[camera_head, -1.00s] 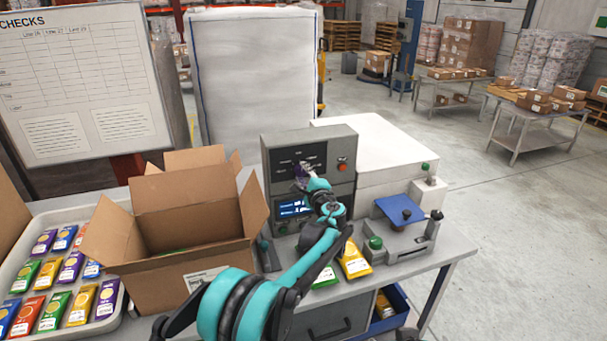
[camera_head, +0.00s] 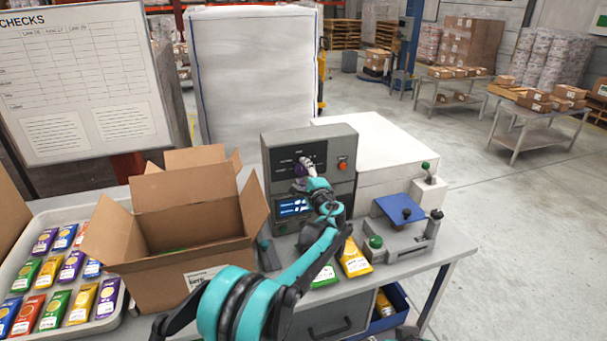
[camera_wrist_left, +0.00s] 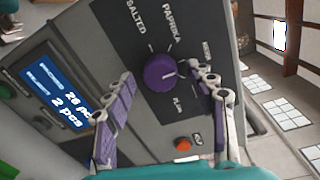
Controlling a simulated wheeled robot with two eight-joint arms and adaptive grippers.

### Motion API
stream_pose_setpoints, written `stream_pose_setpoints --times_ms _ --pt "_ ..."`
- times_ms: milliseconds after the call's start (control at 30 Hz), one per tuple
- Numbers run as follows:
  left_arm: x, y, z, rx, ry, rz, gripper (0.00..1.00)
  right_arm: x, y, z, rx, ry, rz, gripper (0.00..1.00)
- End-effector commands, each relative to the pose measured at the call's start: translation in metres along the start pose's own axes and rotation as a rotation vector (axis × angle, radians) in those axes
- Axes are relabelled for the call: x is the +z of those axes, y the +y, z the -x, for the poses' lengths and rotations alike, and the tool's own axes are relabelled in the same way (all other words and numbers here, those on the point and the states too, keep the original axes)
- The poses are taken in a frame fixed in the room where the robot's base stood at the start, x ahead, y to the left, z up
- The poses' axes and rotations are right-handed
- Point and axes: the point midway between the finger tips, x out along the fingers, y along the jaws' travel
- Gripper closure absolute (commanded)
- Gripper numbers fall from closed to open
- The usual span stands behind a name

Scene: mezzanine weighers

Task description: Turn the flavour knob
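The flavour knob (camera_wrist_left: 160,72) is a round purple dial on the dark panel of a grey control box (camera_head: 268,160). In the left wrist view, labels around it include SALTED, PAPRIKA and PLAIN; another is hard to read. A white mark on the knob points right in that view. My left gripper (camera_wrist_left: 164,72) is open, one purple-padded finger on each side of the knob, with visible gaps. In the head view my left gripper (camera_head: 307,168) is at the panel and the knob (camera_head: 299,170) shows partly beside it. My right gripper is not seen.
A lit blue display (camera_wrist_left: 62,92) and a red button (camera_wrist_left: 183,145) are on the same box. An open carton (camera_head: 190,220) and a tray of packets (camera_head: 108,325) stand left. A scale with a blue plate (camera_head: 400,209) stands right.

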Motion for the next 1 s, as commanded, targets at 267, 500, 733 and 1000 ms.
stream_pose_setpoints --times_ms 267,500,733,1000 --pt "-0.001 -0.001 0.004 -0.001 0.001 -0.001 0.45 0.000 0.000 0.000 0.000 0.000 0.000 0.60" --pt "-0.002 -0.001 0.045 -0.001 0.003 -0.001 0.45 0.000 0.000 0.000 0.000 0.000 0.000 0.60" --pt "-0.001 0.000 0.094 -0.001 0.003 0.000 0.45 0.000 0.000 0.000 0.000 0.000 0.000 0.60" --pt "0.000 0.000 0.119 0.000 0.001 0.000 0.45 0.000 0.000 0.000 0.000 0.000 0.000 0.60"
